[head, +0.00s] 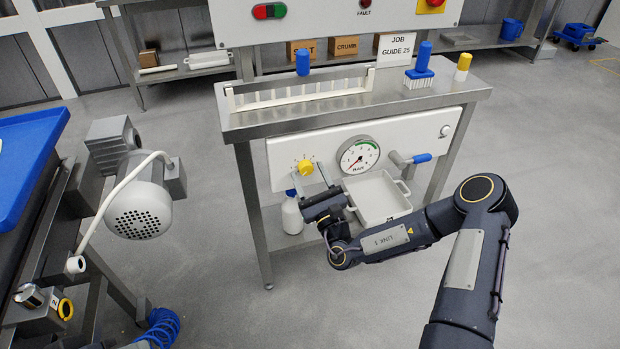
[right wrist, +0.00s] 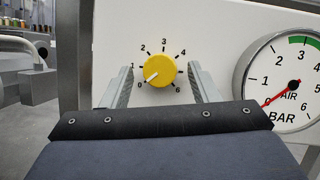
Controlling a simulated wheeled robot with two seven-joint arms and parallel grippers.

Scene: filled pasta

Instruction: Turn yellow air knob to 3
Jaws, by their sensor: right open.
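The yellow air knob (head: 306,167) is on the white front panel of the steel bench, left of the gauge. In the right wrist view the knob (right wrist: 160,69) sits in a printed scale from 0 to 6. Its pale mark points down-left, at about 0. My right gripper (head: 310,180) is open in front of the panel. In the right wrist view its two fingers (right wrist: 160,78) stand left and right of the knob, with a visible gap on each side. I cannot tell how far the tips are from the panel. My left gripper is not in view.
The round BAR gauge (head: 360,155) is just right of the knob; its red needle points low left. A blue-handled lever (head: 421,158) and white tray (head: 378,198) are farther right. A white bottle (head: 292,215) stands below. A grey motor unit (head: 140,205) is at left.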

